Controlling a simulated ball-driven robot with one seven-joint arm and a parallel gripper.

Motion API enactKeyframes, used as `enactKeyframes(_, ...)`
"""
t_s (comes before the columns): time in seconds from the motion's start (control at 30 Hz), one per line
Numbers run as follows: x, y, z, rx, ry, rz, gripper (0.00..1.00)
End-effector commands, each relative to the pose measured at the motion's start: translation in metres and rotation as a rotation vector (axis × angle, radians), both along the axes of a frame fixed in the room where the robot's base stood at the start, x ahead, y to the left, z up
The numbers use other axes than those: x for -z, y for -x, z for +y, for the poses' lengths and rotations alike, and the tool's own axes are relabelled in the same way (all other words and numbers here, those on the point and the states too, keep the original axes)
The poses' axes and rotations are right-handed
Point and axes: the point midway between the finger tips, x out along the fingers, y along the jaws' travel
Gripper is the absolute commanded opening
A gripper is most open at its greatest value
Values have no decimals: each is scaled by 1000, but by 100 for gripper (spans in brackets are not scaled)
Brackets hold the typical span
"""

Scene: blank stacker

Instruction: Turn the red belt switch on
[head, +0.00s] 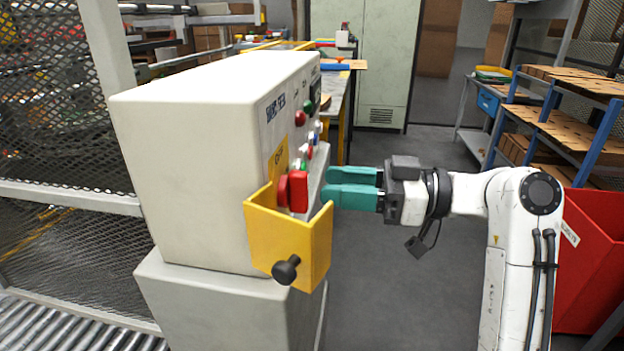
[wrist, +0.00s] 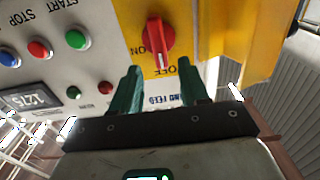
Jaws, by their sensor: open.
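The red belt switch (head: 298,190) sits on the front of the pale control cabinet, beside a yellow guard.
The yellow guard (head: 262,235) with a black knob (head: 286,270) juts out by the switch. Green, blue and red buttons (wrist: 76,39) and a display (wrist: 27,98) share the panel. A red bin (head: 592,265) stands at right. The floor between is clear.

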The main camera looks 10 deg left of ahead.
Motion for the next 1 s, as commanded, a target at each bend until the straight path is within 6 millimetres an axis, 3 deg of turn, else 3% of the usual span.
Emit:
enactKeyframes(0.1,0,0,21,-3,1,1,45)
enactKeyframes(0.3,0,-1,41,-1,1,1,45)
enactKeyframes(0.67,0,-2,46,1,0,1,45)
enactKeyframes(1.0,0,-2,45,1,0,1,14)
